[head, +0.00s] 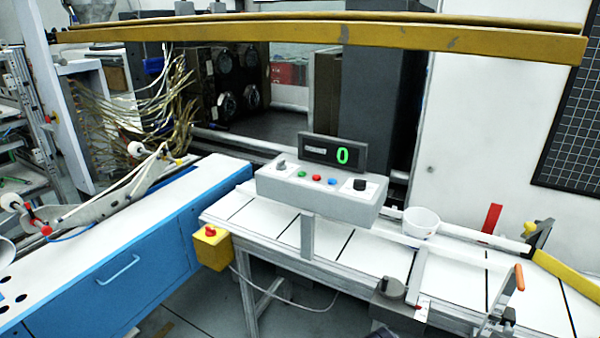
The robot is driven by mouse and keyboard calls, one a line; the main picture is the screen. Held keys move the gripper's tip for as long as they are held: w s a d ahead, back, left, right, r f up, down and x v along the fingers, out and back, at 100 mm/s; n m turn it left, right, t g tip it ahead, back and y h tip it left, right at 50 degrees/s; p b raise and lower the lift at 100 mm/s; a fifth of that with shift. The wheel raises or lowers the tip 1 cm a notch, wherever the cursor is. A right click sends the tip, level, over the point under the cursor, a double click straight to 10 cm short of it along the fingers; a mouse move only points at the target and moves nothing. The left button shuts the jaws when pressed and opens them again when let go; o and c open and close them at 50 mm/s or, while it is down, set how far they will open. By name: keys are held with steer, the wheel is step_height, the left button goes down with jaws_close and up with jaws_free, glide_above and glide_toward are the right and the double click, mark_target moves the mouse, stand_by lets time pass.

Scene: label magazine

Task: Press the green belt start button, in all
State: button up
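A grey control box (318,196) stands above the white belt table in the middle of the head view. The small green button (301,174) is on its sloped top, left of a red button (317,177) and a blue button (332,180). A grey knob (281,165) is at the left end and a black knob (359,184) at the right. The dark display (318,150) behind the buttons reads a green 0. My gripper is not in view, and nothing covers the buttons.
A yellow box (211,250) with a red mushroom button hangs at the table's left end. A white cup (421,221) stands right of the control box. A blue cabinet (120,275) is at left. A long yellow beam (320,36) crosses overhead. The space before the panel looks clear.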

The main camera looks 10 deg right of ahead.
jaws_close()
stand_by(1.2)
